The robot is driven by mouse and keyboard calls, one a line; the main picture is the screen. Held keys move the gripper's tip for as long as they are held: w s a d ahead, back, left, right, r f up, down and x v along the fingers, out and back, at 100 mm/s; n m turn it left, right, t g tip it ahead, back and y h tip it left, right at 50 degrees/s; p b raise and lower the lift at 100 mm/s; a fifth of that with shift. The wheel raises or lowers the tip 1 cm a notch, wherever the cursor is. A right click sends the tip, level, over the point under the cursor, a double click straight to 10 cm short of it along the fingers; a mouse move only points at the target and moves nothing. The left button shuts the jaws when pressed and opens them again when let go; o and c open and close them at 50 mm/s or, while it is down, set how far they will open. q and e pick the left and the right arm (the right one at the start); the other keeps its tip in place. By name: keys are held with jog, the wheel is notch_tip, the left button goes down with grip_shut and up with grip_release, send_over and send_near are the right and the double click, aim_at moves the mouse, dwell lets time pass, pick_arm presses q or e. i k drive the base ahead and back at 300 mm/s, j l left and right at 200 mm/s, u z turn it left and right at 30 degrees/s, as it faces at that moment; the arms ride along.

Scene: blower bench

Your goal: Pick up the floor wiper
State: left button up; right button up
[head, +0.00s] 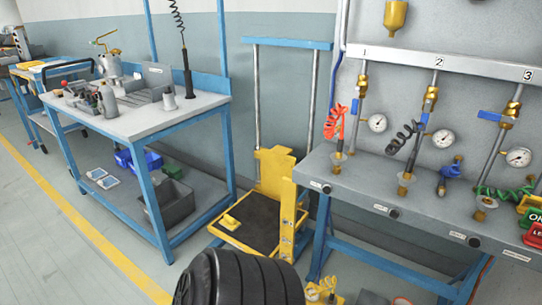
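I cannot make out a floor wiper for certain in the head view. A blue crossbar (287,43) on two grey upright poles stands against the wall between the two benches, and I cannot tell whether it is part of a wiper or of a stand. The lower ends of the poles are hidden behind a yellow frame and the right bench. Neither my left nor my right gripper is in view.
A blue-framed workbench (130,122) with tools stands at left. A grey bench (400,190) with gauges and hoses is at right. Between them is a yellow frame with a dark platform (255,222). A black ribbed object (240,280) fills the bottom. Floor at lower left is clear.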

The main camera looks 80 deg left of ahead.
aim_at(230, 222)
jog(key=u, duration=2.85)
